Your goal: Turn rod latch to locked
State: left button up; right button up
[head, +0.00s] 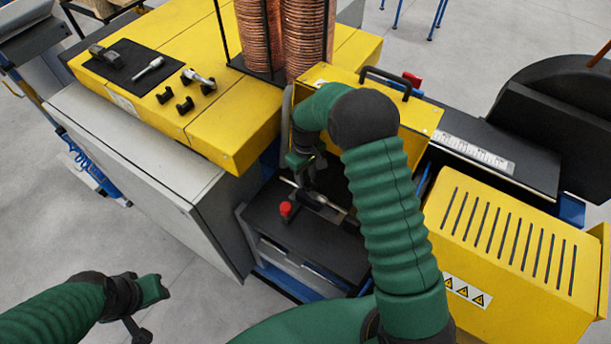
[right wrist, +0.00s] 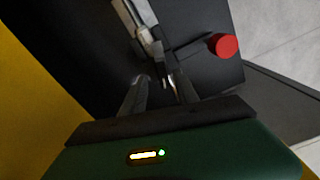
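A red knob (head: 286,209) sits on a dark bar beside a silver metal rod piece (head: 318,203) on the black machine top. In the right wrist view the red knob (right wrist: 224,46) is at the upper right, and its dark bar runs left to the silver rod mechanism (right wrist: 138,22). My right gripper (head: 308,184) is over this mechanism, partly hidden by its own arm. In the right wrist view its two fingers (right wrist: 158,80) are apart, with their tips near the lower end of the mechanism; contact is unclear. My left gripper (head: 145,310) hangs away at the lower left.
A yellow housing (head: 400,125) with a black handle stands behind my right arm. A yellow slotted box (head: 510,250) is at right. A yellow table (head: 225,125) bears tools and copper coils (head: 305,40). Open grey floor (head: 180,265) lies at lower left.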

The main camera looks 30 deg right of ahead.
jog(key=shift+a+f, duration=0.15)
jog(key=shift+f, duration=0.65)
jog(key=shift+s+a, duration=0.15)
jog(key=shift+s, duration=0.05)
jog(key=shift+w, duration=0.1)
grip_shut()
jog(key=shift+f, duration=0.1)
jog(key=shift+n, duration=1.7)
grip_release()
